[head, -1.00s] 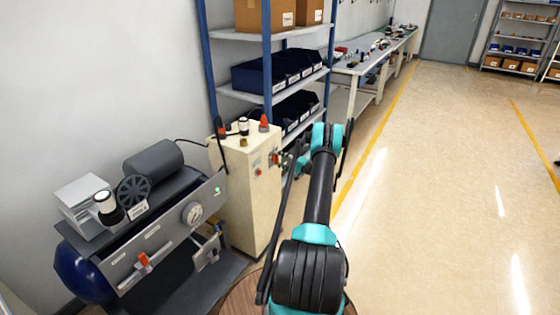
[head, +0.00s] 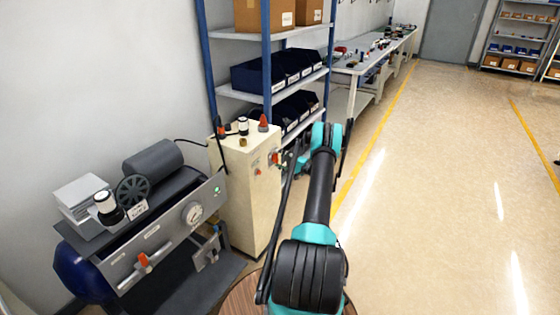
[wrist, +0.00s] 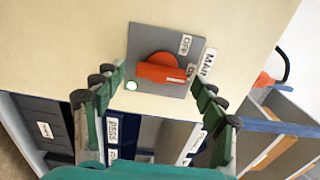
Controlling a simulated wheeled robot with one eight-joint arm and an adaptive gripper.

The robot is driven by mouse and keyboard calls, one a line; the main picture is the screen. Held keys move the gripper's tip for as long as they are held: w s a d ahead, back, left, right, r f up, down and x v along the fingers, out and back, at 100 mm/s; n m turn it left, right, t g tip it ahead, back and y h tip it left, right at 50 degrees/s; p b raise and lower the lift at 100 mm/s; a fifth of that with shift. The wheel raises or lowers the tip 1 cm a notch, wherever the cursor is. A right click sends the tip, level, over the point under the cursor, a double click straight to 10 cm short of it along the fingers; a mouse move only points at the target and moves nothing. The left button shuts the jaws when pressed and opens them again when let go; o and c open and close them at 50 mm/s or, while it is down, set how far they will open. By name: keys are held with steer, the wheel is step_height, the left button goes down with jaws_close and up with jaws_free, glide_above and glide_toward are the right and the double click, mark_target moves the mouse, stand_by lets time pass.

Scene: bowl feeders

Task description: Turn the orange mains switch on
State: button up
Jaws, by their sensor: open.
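The orange mains switch (wrist: 162,68) sits on a grey plate (wrist: 146,39) on the cream cabinet, beside OFF and ON labels and a partly visible MAIN label. Its bar lies nearly level in the wrist view, with its right end close to the ON label (wrist: 191,70). A green lamp (wrist: 131,85) on the plate is lit. My gripper (wrist: 161,82) is open, one finger on each side of the switch; I cannot tell whether either finger touches it. In the head view, the switch is small beside the gripper at the cabinet's (head: 240,195) right face.
A compressor (head: 185,210) with a gauge and an orange-handled valve (head: 142,260) stands left of the cabinet. Shelving with dark bins (head: 296,107) stands behind it. A workbench (head: 350,68) runs along the wall. The floor to the right (head: 440,200) is clear.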

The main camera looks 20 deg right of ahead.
steer(key=v, duration=1.2)
steer(key=shift+d, duration=0.1)
steer(key=a+r+n+g+h, duration=0.15)
steer(key=a+r+g, duration=0.25)
steer(key=a+r, duration=0.75)
steer(key=s+a+r+n+g+h, duration=0.1)
steer(key=s+a+r+n+g, duration=0.2)
steer(key=a, duration=0.4)
steer(key=s+a+r+g+h, duration=0.1)
steer(key=s+a+r, duration=0.2)
steer(key=s+a, duration=0.3)
steer(key=s+a+r+n+g+h, duration=0.1)
steer(key=s+a+h, duration=0.1)
steer(key=s+a, duration=0.35)
steer(key=s+a+r+n+g+h, duration=0.1)
steer(key=s+a+n+h, duration=0.15)
steer(key=s, duration=0.65)
steer(key=s+f+n+h, duration=0.2)
steer(key=s+h, duration=0.1)
steer(key=s, duration=1.6)
steer(key=shift+f+n, duration=0.25)
steer(key=shift+n, duration=0.05)
